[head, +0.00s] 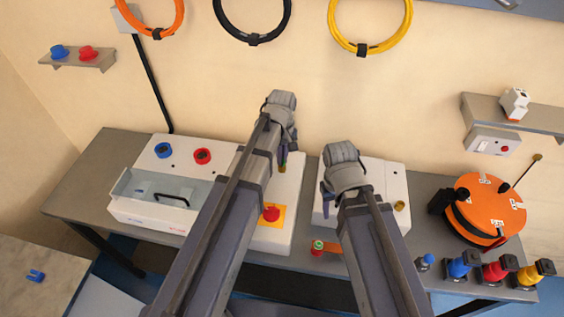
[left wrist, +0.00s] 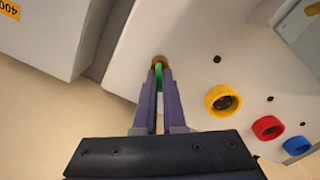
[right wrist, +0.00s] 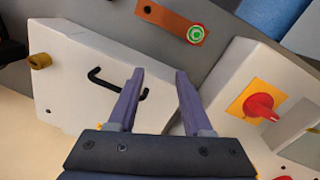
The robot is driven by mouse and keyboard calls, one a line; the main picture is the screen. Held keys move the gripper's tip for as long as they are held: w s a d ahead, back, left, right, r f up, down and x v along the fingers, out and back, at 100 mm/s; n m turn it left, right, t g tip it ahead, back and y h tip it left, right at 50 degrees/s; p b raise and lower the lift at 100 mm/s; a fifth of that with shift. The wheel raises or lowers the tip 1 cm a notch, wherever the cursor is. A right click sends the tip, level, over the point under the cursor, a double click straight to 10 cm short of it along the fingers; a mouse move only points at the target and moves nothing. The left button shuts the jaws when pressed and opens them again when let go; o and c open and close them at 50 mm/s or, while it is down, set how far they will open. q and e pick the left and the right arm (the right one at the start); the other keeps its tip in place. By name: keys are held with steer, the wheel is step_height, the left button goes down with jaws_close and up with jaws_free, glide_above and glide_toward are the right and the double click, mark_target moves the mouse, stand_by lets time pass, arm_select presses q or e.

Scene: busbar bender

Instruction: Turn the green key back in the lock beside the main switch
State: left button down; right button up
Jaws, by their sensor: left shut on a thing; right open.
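My left gripper (left wrist: 158,100) is shut on the green key (left wrist: 159,78), which sits at the brass lock (left wrist: 158,61) on the white machine panel. In the head view this lock (head: 282,168) shows just below the left gripper (head: 284,150), which hides most of the key. The red main switch (head: 270,214) on its yellow plate stands a little nearer than the lock; it also shows in the right wrist view (right wrist: 261,106). My right gripper (right wrist: 158,76) is open and empty, above the smaller white box (right wrist: 75,100) with a black handle.
A second brass lock (head: 400,206) is on the small box. An orange tag (head: 328,248) with a green and white disc lies on the grey table (head: 90,172). An orange reel (head: 485,210) and several coloured plugs (head: 495,271) stand at the right. A clear cover (head: 135,185) is at the left.

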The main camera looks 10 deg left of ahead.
arm_select(q)
steer(key=n, duration=0.4)
steer(key=shift+n, duration=1.2)
steer(key=n, duration=0.3)
steer(key=shift+n, duration=0.3)
steer(key=shift+n, duration=0.6)
steer(key=c, duration=1.5)
jaws_free()
steer(key=shift+n, duration=0.4)
steer(key=o, duration=0.6)
